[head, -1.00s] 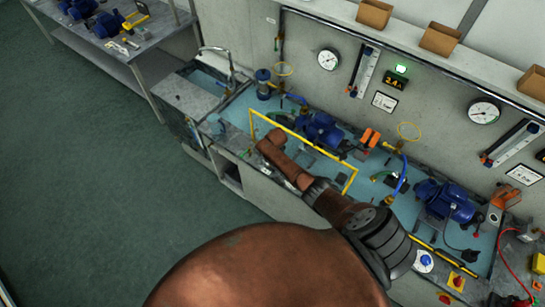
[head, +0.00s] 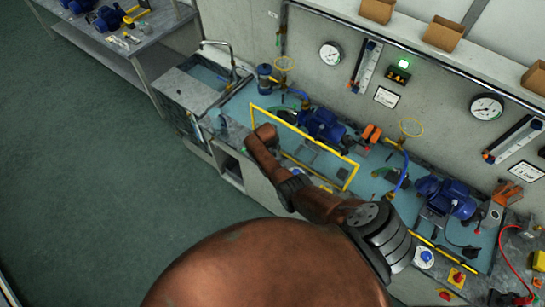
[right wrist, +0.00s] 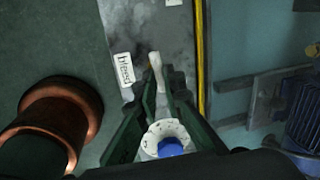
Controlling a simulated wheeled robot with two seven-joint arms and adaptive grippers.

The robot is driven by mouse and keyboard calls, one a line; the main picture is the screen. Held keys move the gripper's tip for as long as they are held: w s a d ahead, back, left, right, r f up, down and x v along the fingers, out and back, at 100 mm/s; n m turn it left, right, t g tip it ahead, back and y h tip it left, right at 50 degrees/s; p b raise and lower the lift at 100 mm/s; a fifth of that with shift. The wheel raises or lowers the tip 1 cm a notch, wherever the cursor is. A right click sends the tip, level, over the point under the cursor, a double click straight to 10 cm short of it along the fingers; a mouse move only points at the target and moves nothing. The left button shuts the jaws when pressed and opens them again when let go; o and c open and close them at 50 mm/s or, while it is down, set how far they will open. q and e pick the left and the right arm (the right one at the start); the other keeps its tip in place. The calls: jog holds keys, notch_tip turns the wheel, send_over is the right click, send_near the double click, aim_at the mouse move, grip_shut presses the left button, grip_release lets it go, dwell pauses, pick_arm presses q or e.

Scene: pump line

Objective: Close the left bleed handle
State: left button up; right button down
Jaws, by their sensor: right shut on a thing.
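In the right wrist view, my right gripper (right wrist: 158,88) has its dark green fingers closed around a pale, worn handle (right wrist: 155,61), whose end sticks out past the fingertips. A white label reading "bleed" (right wrist: 124,70) lies just left of it on the grey worktop. A white round part with a blue centre (right wrist: 168,140) shows between the finger bases; I cannot tell whether it joins the handle. In the head view my brown right arm reaches to the bench's left front edge, and its forearm hides most of the gripper and the handle. My left gripper is not in view.
A yellow frame (head: 300,131) stands on the bench just behind the arm. Blue pumps (head: 318,123) and hoses lie beyond it. A sink (head: 190,86) is at the left. The green floor (head: 100,200) in front is clear.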

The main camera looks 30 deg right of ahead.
jog(key=shift+s+a+f+m, duration=0.1)
jog(key=shift+f+m, duration=0.05)
jog(key=shift+m, duration=0.45)
jog(key=shift+m+b, duration=0.3)
jog(key=shift+b, duration=0.05)
jog(key=c, duration=2)
grip_release()
jog(key=shift+r, duration=0.65)
jog(key=v, duration=1.1)
jog(key=shift+w, duration=0.2)
